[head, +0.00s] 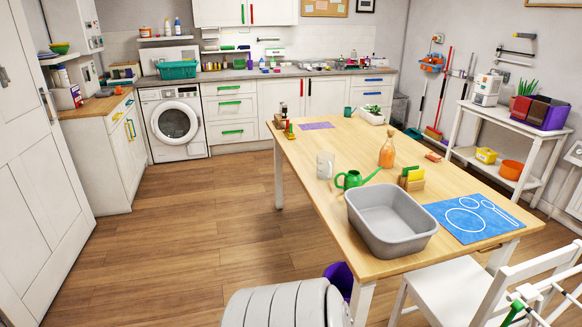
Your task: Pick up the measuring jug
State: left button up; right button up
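A clear, pale jug-like vessel (325,165), which looks like the measuring jug, stands upright on the wooden table (340,213). It is near the table's left edge, just behind and left of a green watering can (352,179). Its handle and any markings are too small to make out. Neither of my grippers shows in the head view.
A grey basin (385,240) stands in front of the watering can. An orange bottle (387,152) and a wooden holder (411,183) stand to the right. A white chair (465,290) is at the table's front right. The floor (190,230) left of the table is clear.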

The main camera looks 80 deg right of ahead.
aim_at(325, 161)
jog(key=z, duration=3.15)
jog(key=i+j+z, duration=0.4)
jog(key=j+z, duration=0.15)
jog(key=i+j+z, duration=0.25)
jog(key=j, duration=0.15)
jog(key=k, duration=0.1)
